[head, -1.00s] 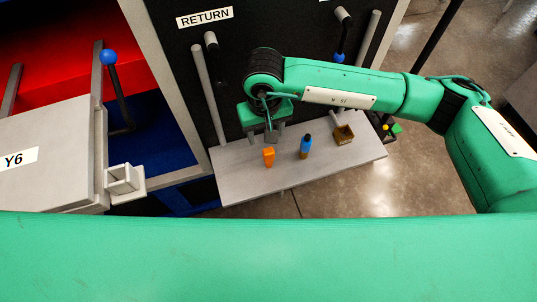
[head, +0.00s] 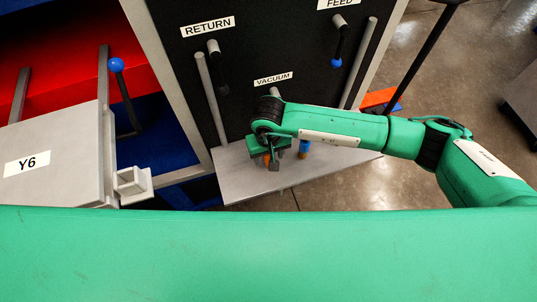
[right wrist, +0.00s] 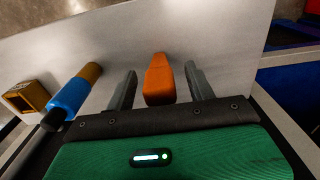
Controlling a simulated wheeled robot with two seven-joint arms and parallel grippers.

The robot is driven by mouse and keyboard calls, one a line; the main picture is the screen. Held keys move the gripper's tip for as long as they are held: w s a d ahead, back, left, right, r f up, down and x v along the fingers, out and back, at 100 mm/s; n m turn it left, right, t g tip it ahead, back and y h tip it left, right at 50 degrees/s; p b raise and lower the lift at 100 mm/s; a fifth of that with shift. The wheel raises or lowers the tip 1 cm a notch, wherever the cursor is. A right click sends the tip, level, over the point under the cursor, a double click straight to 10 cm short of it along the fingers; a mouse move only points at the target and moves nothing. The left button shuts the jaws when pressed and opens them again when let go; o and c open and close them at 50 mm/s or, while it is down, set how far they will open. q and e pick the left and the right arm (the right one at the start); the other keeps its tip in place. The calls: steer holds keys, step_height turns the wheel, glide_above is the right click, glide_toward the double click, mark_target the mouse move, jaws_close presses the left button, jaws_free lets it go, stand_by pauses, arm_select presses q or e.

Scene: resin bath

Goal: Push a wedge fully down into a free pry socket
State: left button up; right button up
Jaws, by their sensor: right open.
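The orange wedge (right wrist: 160,80) stands on the grey shelf (right wrist: 232,42). In the right wrist view it lies between the two separated fingers of my right gripper (right wrist: 160,72), with a gap visible on each side. In the head view my right gripper (head: 271,161) is low over the shelf and hides most of the wedge (head: 266,160). A square grey socket (head: 132,183) sticks out beside the grey box marked Y6 (head: 60,150); its opening looks empty. My left gripper is not in view.
A blue bottle-like tool with a brown end (right wrist: 72,92) and a small brown open box (right wrist: 24,97) are left of the wedge in the wrist view. A black panel (head: 235,100) with handles rises behind the shelf. A blue-knobbed lever (head: 121,90) stands near the socket.

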steer(key=shift+c, duration=0.4)
steer(key=c, duration=1)
